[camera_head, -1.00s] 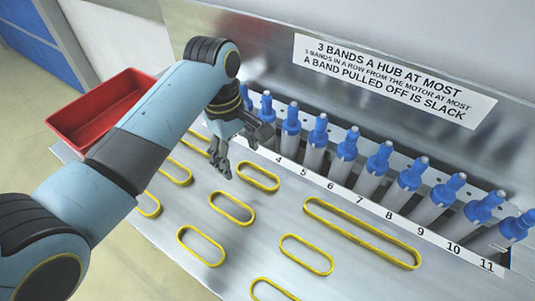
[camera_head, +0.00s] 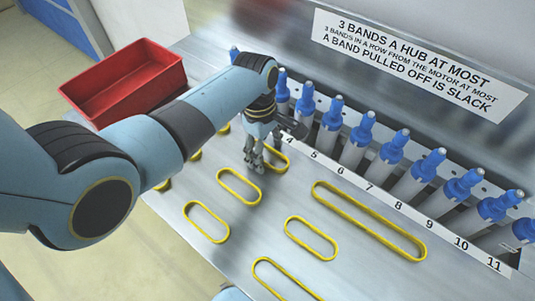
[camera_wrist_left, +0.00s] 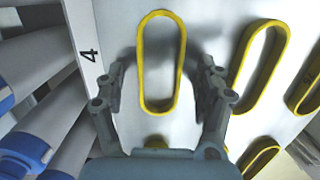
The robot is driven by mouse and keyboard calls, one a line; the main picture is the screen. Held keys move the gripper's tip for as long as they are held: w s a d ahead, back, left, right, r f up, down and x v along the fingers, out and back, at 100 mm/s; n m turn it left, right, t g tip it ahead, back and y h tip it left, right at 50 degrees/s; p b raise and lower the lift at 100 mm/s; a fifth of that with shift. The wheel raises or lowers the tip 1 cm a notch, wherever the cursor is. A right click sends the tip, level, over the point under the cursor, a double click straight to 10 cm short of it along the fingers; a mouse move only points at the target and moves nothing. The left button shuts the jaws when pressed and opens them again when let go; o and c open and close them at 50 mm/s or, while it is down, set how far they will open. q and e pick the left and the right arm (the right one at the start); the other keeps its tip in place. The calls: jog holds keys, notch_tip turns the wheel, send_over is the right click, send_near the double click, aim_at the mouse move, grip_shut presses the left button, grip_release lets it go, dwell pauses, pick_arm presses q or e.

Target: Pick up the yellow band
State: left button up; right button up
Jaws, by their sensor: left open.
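Several yellow bands lie flat on the metal table. One yellow band (camera_wrist_left: 141,62) lies between the open fingers of my left gripper (camera_wrist_left: 162,88) in the left wrist view, beside the number 4. In the head view this band (camera_head: 284,157) is partly hidden by my left gripper (camera_head: 256,166), which points down over it. The gripper holds nothing, and I cannot tell its exact height over the table. Another yellow band (camera_head: 239,203) lies nearer the front, and a long yellow band (camera_head: 370,222) lies to the right. My right gripper is not in view.
A row of blue-topped grey rollers (camera_head: 394,147) stands behind a numbered strip (camera_head: 398,205). A red bin (camera_head: 124,82) is at the left. A rule sign (camera_head: 418,63) is on the back wall. Bare table lies between the bands.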

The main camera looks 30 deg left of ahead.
pick_arm(q)
jog(key=c, duration=1)
notch_tip(320, 180, up, 10)
jog(key=shift+r+p, duration=0.1)
jog(key=shift+p, duration=0.4)
